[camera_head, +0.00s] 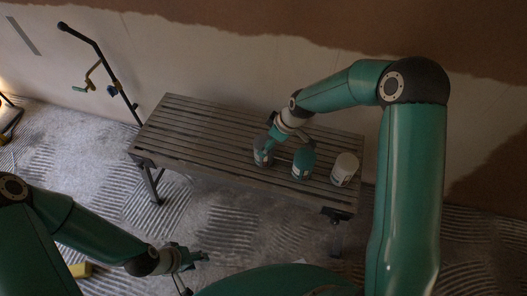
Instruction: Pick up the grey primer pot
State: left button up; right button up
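Three pots stand near the front right of a slatted bench (190,125). The grey pot (264,159) is the leftmost, partly hidden by my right gripper (283,142). A teal pot (304,163) is in the middle and a white pot (345,169) is at the right. My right gripper reaches down at the grey pot's top, with one finger over the pot; whether it touches or grips it cannot be told. My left gripper (196,270) is low at the front left, away from the bench, with its fingers spread and nothing between them.
A black stand with a yellowish clamp (90,78) leans by the wall left of the bench. A yellow object (80,270) lies on the floor at lower left. The bench's left half is clear. The half-plastered wall (240,60) rises behind.

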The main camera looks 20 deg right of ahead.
jog(key=shift+x, duration=2.6)
jog(key=shift+s+a, duration=0.1)
jog(key=shift+a, duration=0.05)
jog(key=c, duration=1.4)
jog(key=shift+c, duration=1.3)
jog(key=shift+r, duration=0.2)
